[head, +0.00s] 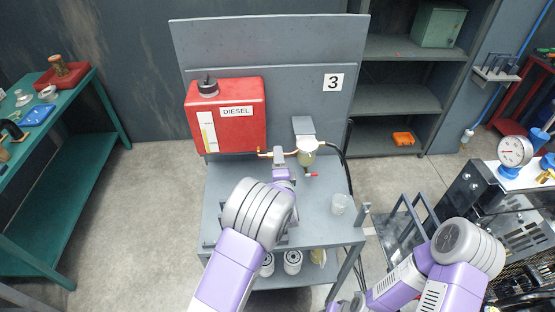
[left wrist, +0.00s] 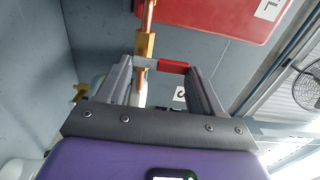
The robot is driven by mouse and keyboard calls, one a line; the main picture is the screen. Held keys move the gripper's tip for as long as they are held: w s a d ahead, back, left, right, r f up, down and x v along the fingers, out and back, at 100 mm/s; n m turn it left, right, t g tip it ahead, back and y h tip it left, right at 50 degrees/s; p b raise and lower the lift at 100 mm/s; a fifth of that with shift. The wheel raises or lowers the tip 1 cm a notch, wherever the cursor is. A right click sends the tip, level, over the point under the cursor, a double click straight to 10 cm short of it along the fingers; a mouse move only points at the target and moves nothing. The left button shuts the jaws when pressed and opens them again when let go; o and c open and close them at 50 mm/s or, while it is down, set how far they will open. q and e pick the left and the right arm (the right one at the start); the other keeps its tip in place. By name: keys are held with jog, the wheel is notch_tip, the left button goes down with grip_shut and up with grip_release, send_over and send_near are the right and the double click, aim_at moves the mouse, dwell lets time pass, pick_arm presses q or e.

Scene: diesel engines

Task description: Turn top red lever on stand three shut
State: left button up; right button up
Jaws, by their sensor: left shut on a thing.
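Stand three (head: 345,50) is a grey bench with a back panel marked 3 and a red DIESEL tank (head: 240,133). A copper fuel line with a brass valve (left wrist: 145,45) runs from the tank to a glass-bowled filter (head: 307,157). My left gripper (head: 280,160) is at this valve, below the tank's right side. In the left wrist view, the top red lever (left wrist: 173,67) lies crosswise between the fingers, which are shut on it. In the head view my gripper hides this lever. A second small red lever (head: 312,174) sits below the filter. My right gripper is not clearly visible.
A clear cup (head: 339,204) stands on the bench's right side. White filters (head: 292,262) sit on the lower shelf. An engine with a pressure gauge (head: 515,151) is at the right, a green table (head: 70,150) at the left.

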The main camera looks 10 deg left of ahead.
dwell(0.4)
pick_arm(q)
jog(key=o, duration=1.1)
jog(key=shift+c, duration=0.2)
jog(key=v, duration=0.7)
jog(key=shift+s, duration=0.3)
jog(key=shift+d, duration=0.1)
